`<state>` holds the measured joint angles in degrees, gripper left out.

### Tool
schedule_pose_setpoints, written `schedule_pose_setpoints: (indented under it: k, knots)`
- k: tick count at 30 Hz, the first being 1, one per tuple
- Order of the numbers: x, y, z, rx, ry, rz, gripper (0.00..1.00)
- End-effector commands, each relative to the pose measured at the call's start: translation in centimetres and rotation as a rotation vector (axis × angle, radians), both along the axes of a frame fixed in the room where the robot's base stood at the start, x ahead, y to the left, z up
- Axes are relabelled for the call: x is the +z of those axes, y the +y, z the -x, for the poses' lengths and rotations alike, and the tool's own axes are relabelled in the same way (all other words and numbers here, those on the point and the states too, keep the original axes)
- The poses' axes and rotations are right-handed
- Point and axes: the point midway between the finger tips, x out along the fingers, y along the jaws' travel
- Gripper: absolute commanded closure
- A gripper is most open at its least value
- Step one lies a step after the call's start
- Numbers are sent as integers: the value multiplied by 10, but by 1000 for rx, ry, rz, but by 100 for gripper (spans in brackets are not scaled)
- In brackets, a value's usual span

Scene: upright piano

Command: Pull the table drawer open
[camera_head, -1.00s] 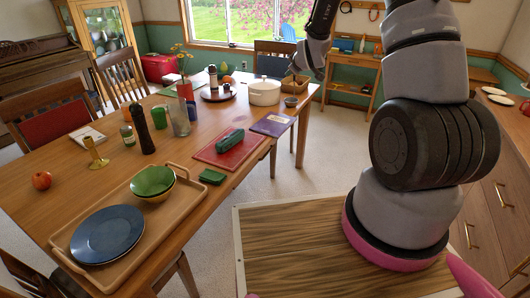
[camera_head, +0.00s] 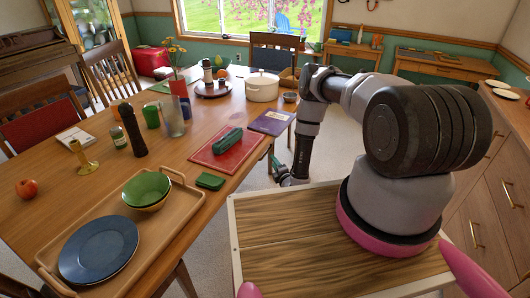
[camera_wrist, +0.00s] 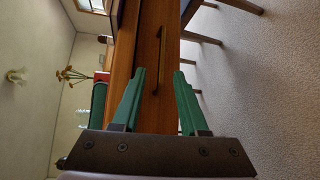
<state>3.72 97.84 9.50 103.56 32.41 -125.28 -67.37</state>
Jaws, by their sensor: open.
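The wooden table (camera_head: 62,205) fills the left of the head view; its drawer is not clearly seen there. In the wrist view, turned sideways, the drawer front (camera_wrist: 146,45) shows as a brown wooden panel with a thin bar handle (camera_wrist: 160,45). No open gap shows around it. My gripper (camera_wrist: 160,72) has green fingers spread apart and empty. The near end of the handle shows between the fingertips in the picture; I cannot tell the remaining distance. In the head view my gripper (camera_head: 288,174) hangs low beside the table's right edge, partly hidden.
A red board (camera_head: 225,156) with a green case and a purple book (camera_head: 272,122) lie near the table edge beside my arm. A tray (camera_head: 175,228) holds a plate and bowls. A chair (camera_head: 273,55) stands behind. Wooden cabinets (camera_head: 495,190) line the right side.

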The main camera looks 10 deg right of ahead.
Motion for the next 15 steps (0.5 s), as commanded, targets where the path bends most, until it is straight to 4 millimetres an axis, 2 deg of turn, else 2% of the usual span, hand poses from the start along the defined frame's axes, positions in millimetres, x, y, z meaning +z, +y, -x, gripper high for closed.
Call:
schedule_pose_setpoints:
  k: [2,5,15]
  knots:
    - [-4,2,2,6,-7,11,57]
    - [-6,5,-7,10,-10,14,57]
    - [-14,13,-69,7,-10,13,57]
